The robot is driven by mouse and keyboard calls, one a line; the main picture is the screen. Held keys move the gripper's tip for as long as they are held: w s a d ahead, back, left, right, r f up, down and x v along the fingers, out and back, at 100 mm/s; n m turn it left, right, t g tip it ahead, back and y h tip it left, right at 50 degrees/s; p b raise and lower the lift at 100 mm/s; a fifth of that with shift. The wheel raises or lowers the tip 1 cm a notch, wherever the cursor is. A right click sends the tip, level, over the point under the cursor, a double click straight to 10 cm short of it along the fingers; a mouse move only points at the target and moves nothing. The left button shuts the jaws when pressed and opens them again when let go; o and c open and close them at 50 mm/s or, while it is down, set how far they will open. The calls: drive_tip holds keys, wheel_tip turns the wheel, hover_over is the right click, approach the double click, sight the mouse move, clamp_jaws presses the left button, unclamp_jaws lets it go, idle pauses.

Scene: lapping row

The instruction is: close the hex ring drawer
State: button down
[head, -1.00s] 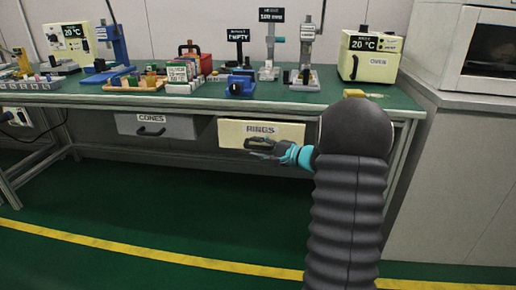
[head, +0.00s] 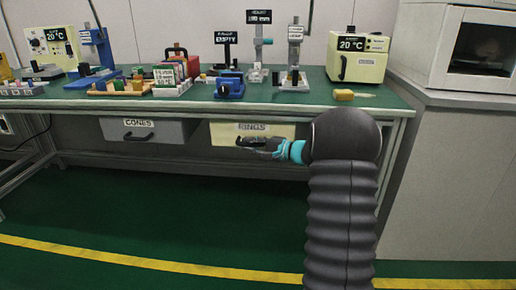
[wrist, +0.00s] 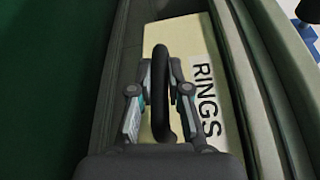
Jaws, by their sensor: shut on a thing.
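The cream hex ring drawer (head: 225,135), labelled RINGS, sits under the green-topped bench beside the grey drawer. Its front looks close in under the bench edge; I cannot tell whether any gap is left. In the wrist view the drawer front (wrist: 185,32) shows its label and a dark curved handle (wrist: 160,85). My gripper (head: 250,143) is at the drawer front, below the label. In the wrist view my gripper (wrist: 160,95) has its fingers on both sides of the handle, shut on it. The handle is largely hidden by the gripper in the head view.
The grey CONES drawer (head: 165,131) is to the left. The bench top (head: 300,97) holds an oven (head: 358,65), stands, blocks and a yellow-handled tool (head: 345,95). A grey cabinet (head: 440,180) stands at the right. The green floor (head: 150,205) in front is clear.

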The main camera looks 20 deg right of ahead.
drive_tip(key=shift+w+d+r, duration=0.1)
drive_tip(key=shift+w, duration=0.05)
drive_tip(key=c, duration=1.1)
unclamp_jaws()
drive_tip(key=shift+c, duration=0.2)
drive_tip(key=f+v, duration=0.1)
drive_tip(key=v, duration=1.1)
drive_tip(key=shift+r, duration=0.4)
